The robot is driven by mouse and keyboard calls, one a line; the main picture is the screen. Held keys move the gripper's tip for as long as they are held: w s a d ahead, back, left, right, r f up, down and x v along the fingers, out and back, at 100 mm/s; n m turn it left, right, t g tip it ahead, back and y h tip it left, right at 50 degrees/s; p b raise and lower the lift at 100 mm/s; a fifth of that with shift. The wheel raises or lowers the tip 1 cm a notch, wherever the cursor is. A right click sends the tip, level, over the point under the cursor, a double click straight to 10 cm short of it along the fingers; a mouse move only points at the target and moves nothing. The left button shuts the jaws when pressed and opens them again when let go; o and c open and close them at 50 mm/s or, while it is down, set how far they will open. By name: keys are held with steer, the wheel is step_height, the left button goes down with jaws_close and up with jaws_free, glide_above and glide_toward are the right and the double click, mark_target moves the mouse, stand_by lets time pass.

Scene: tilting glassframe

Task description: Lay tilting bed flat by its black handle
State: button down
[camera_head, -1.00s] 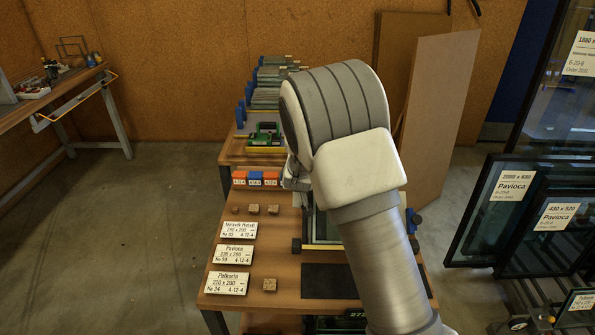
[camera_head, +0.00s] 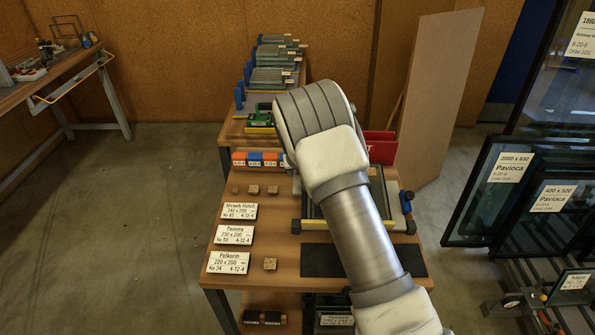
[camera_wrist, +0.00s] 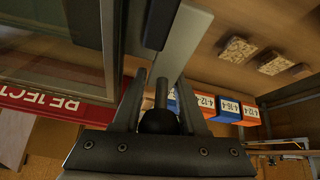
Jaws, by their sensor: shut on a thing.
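The tilting bed (camera_head: 315,225), a frame with a yellow front bar, stands on the wooden bench. My arm covers much of it in the head view; its parts beside my arm look low, but I cannot tell its exact angle. In the wrist view, the black handle (camera_wrist: 160,122) shows as a round knob on a grey rod, between the fingers of my gripper (camera_wrist: 162,80). The gripper is shut on it. In the head view my gripper is hidden behind my arm. A pane-like surface with a grey edge (camera_wrist: 108,45) is at the wrist view's upper left.
A red REJECT box (camera_head: 380,136) stands behind the bed. Orange and blue labelled blocks (camera_head: 262,159), small wooden blocks (camera_head: 270,265) and white cards (camera_head: 233,234) lie to the left. A dark mat (camera_head: 318,261) lies in front. Framed panes (camera_head: 500,190) stand at right.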

steer(key=shift+s+f+b, duration=0.2)
steer(key=shift+f, duration=0.5)
steer(key=shift+s+f+b, duration=0.15)
steer(key=shift+s+f, duration=0.05)
steer(key=shift+f, duration=0.45)
steer(key=shift+a, duration=0.1)
steer(key=c, duration=0.8)
jaws_free()
steer(key=shift+r, duration=0.25)
steer(key=shift+w+r, duration=0.1)
steer(key=shift+r, duration=0.1)
